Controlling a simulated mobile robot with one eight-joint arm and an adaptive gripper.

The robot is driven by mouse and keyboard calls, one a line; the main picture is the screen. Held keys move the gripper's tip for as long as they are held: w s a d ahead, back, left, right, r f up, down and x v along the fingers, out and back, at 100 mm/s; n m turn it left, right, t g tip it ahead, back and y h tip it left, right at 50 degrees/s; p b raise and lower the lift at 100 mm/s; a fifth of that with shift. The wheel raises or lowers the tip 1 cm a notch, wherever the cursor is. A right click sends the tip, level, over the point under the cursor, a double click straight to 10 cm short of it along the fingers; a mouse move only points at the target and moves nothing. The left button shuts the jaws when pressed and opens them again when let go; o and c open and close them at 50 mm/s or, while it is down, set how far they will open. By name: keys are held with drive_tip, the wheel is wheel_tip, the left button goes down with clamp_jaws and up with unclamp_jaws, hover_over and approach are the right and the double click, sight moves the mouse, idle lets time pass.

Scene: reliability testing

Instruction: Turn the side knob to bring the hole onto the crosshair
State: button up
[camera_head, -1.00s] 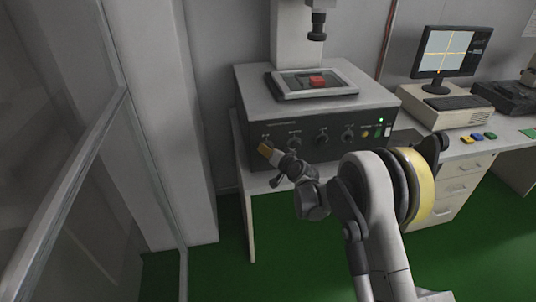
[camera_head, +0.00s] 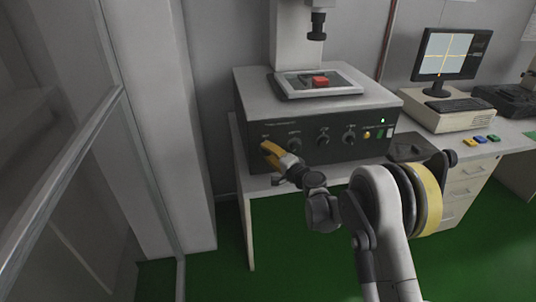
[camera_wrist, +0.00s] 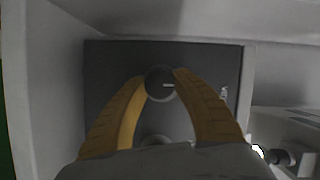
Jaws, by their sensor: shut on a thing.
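My gripper (camera_head: 270,153) has yellow fingers and is at the left end of the dark front panel of the measuring machine (camera_head: 310,152). In the wrist view, the fingers (camera_wrist: 160,86) are shut on a round dark knob (camera_wrist: 161,82) with a short pale mark pointing right. In the head view the gripper hides this knob. A red workpiece (camera_head: 320,81) lies on the stage (camera_head: 345,88) under the lens column (camera_head: 317,32).
A glass partition (camera_head: 60,190) stands at the left.

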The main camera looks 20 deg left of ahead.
drive_tip(key=shift+a, duration=0.1)
idle(0.3)
drive_tip(key=o, duration=1.2)
drive_tip(key=shift+s, duration=0.1)
drive_tip(key=f+v, duration=0.1)
drive_tip(key=v, duration=1)
drive_tip(key=shift+s+d+r, duration=0.2)
drive_tip(key=shift+d+r, duration=0.2)
